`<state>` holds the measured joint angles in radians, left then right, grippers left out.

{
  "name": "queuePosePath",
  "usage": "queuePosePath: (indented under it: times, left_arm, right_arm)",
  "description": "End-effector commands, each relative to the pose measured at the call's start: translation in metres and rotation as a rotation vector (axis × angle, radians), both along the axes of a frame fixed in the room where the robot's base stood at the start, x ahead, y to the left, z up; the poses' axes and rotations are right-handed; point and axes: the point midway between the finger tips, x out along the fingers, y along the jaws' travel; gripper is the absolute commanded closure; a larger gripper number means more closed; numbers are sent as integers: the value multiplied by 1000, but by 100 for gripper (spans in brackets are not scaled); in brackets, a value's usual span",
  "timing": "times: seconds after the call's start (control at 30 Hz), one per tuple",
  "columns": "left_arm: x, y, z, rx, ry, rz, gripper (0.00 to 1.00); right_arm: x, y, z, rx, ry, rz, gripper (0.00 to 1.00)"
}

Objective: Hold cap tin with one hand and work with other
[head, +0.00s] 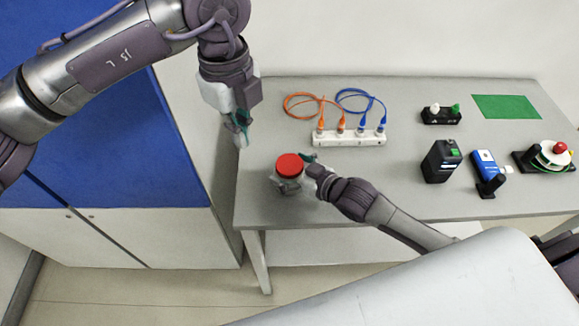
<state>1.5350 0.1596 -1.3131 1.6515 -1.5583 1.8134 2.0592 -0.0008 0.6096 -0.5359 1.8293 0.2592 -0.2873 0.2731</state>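The cap tin is a short round tin with a red top (289,164), near the front left of the bench. My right gripper (296,175) reaches it from the right, with one finger at its far side and grey finger parts at its near side. It looks shut on the tin; the tin's lower part is mostly hidden. My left gripper (240,128) hangs above the bench's left edge, behind and left of the tin, apart from it. It looks empty; its finger spacing is unclear from this angle.
A white strip (335,140) with orange (300,105) and blue cables (362,100) stands behind the tin. To the right are a black holder (440,116), a black box (438,162), a blue device (484,160), a red-knobbed reel (552,155) and a green mat (506,107).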

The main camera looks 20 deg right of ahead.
Motion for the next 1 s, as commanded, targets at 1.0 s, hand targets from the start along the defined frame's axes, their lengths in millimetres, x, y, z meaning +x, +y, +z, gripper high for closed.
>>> queuePosePath:
  times: [1.0]
  left_arm:
    - [0,0,-20,0,0,0,100]
  right_arm:
    - [-97,-54,39,0,2,-1,3]
